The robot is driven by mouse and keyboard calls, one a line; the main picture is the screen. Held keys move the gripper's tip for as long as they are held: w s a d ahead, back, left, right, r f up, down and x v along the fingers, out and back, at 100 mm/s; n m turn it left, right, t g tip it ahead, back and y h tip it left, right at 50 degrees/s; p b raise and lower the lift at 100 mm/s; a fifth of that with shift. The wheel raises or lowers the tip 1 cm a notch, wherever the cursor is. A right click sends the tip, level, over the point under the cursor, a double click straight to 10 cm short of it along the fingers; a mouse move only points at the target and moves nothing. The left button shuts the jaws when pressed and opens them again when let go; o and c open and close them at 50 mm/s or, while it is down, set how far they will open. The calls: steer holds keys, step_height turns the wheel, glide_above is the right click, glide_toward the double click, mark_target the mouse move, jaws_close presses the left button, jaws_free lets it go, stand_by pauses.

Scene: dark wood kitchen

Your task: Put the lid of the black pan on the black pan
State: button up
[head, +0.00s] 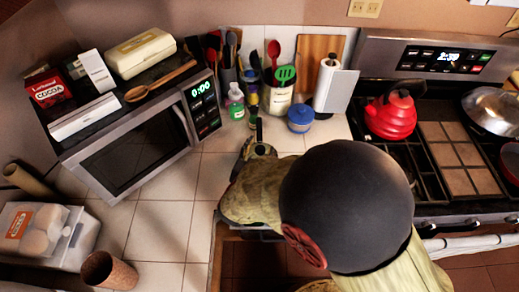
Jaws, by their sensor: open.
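A shiny silver domed lid or pan (490,109) is at the far right on the stove; I cannot tell whether it is the black pan's lid. I cannot make out the black pan; my arm hides part of the counter and the stove front. The end of my arm, with my gripper (259,132), is over the counter left of the stove, in front of the utensils. The gripper is open, small and partly hidden by my arm, and I see nothing held in it. It is well away from the silver lid or pan.
A red kettle (390,115) stands on the stove's left side, and a red-rimmed vessel (511,160) is cut off at the right edge. A microwave (140,150) carries boxes and a wooden spoon. A blue jar (300,118) stands behind my gripper.

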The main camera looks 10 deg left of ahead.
steer(key=p+v, duration=0.2)
steer(key=v, duration=0.9)
steer(key=shift+s+p, duration=0.3)
steer(key=shift+s, duration=0.1)
steer(key=shift+r, duration=0.1)
steer(key=w+r+g+y, duration=0.2)
steer(key=w+r+y, duration=0.2)
steer(key=w+r, duration=0.3)
steer(key=d+r+n+g+y, duration=0.1)
steer(key=d+r+n+g, duration=0.1)
steer(key=d+r, duration=0.5)
steer(key=s+d+r+g+h, duration=0.2)
steer(key=s+d, duration=0.6)
steer(key=d, duration=0.4)
steer(key=s+d+r+g+h, duration=0.2)
steer(key=s+d, duration=0.6)
steer(key=d, duration=0.4)
steer(key=shift+s+d+h, duration=0.25)
steer(key=shift+d+h, duration=0.15)
steer(key=shift+h, duration=0.1)
